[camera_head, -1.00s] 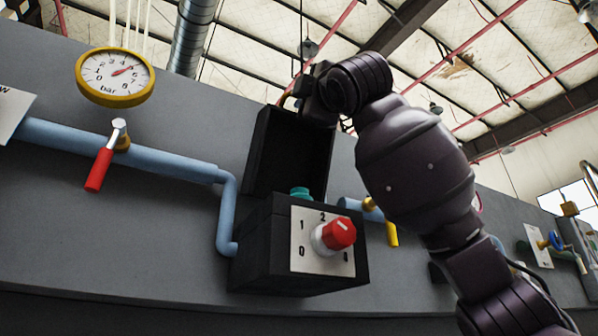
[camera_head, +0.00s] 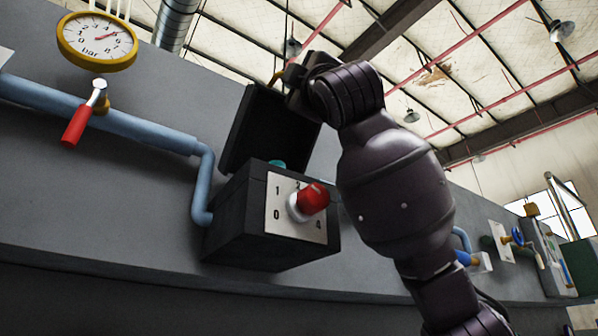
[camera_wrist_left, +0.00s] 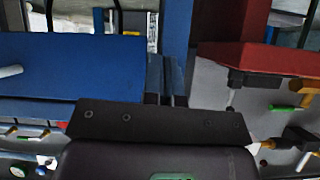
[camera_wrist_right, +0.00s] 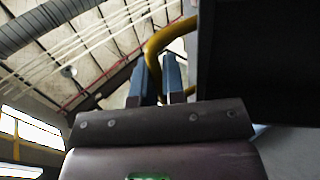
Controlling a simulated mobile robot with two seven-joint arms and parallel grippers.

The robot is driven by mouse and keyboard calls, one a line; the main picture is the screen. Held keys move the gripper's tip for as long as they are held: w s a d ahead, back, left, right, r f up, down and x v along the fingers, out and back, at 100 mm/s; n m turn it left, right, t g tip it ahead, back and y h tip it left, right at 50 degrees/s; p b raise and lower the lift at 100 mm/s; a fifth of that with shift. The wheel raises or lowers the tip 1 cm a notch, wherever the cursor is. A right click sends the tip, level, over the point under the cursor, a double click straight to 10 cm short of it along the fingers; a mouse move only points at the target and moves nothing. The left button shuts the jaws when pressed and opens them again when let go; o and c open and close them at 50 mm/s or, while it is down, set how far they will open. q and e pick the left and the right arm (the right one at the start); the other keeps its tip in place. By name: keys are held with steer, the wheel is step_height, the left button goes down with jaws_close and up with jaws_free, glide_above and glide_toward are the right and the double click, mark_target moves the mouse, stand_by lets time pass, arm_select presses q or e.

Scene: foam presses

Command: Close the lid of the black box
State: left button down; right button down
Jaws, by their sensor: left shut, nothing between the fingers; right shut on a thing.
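The black box (camera_head: 235,220) is mounted on the grey panel, with a white dial plate and a red knob (camera_head: 313,198) on its front. Its black lid (camera_head: 262,130) stands raised and open; it also shows as a dark slab in the right wrist view (camera_wrist_right: 260,60). A teal part (camera_head: 277,165) shows partly at the box opening. My right gripper (camera_head: 293,85) is at the lid's upper edge, shut on the curved yellow handle (camera_wrist_right: 158,42), which passes between its fingers. My left gripper (camera_wrist_left: 166,72) is shut and empty, away from the box.
Blue pipe (camera_head: 110,122) runs left of the box, with a red-handled valve (camera_head: 85,115) and a yellow gauge (camera_head: 97,41) above. Blue (camera_wrist_left: 80,65) and red (camera_wrist_left: 255,58) machine parts show beyond my left gripper.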

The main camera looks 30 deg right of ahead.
steer(key=c, duration=1.5)
jaws_free()
steer(key=shift+b+v, duration=0.95)
steer(key=shift+v, duration=4.5)
